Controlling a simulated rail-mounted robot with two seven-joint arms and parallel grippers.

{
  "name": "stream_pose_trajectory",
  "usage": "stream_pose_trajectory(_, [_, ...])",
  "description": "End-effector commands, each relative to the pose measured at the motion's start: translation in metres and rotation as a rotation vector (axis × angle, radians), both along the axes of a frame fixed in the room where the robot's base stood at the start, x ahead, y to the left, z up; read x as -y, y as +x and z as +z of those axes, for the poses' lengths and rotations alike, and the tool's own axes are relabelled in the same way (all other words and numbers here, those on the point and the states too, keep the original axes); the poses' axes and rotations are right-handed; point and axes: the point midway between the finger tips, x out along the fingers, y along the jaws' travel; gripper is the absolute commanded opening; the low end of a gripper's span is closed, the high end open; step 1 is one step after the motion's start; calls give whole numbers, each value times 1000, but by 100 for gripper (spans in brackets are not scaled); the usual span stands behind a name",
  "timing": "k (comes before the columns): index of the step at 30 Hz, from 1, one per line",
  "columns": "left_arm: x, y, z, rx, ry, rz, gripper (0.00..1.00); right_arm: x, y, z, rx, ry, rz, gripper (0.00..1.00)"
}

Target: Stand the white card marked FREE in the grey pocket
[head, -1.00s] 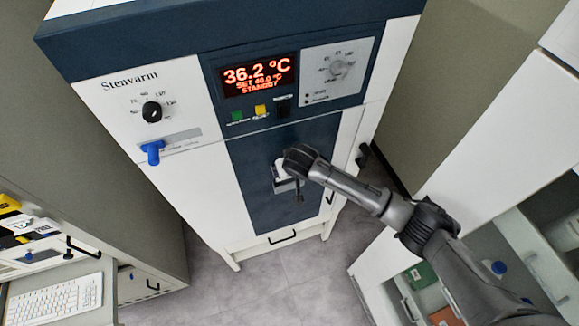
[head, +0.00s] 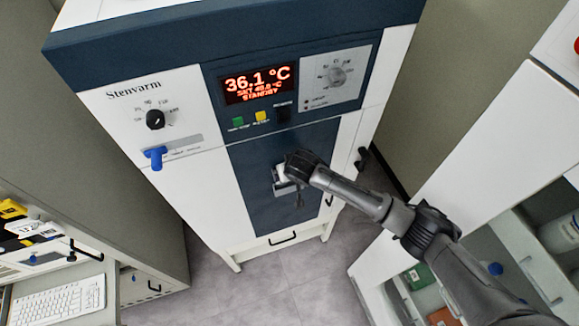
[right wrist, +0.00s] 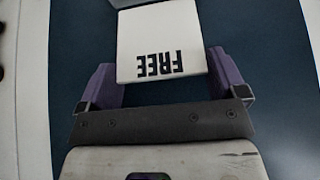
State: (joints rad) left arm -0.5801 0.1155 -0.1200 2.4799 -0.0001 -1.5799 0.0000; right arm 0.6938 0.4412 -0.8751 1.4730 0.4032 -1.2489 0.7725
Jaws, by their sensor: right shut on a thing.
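The white card marked FREE (right wrist: 160,42) is between the purple fingers of my right gripper (right wrist: 162,78), which is shut on it. In the right wrist view its lettering appears upside down. In the head view the card (head: 281,173) is a small white patch beside my right gripper (head: 290,170), in front of the dark blue door panel. The grey pocket (head: 285,188) is on that panel just below the card, partly hidden by card and gripper. A grey edge, probably the pocket, shows at the top of the right wrist view. I cannot tell whether card and pocket touch. My left gripper is out of view.
The freeze dryer's dark blue panel (head: 262,220) lies behind the gripper. Above it are a lit display (head: 258,83), buttons and dials. A blue handle (head: 156,155) juts out at left. An open white cabinet (head: 480,150) stands close to my right arm.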

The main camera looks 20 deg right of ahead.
Motion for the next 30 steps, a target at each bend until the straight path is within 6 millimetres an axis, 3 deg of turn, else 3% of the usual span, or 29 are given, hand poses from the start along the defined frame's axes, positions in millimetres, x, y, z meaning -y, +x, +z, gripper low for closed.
stream_pose_trajectory(30, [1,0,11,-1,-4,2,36,0,-9,-7,-7,0,-1,56])
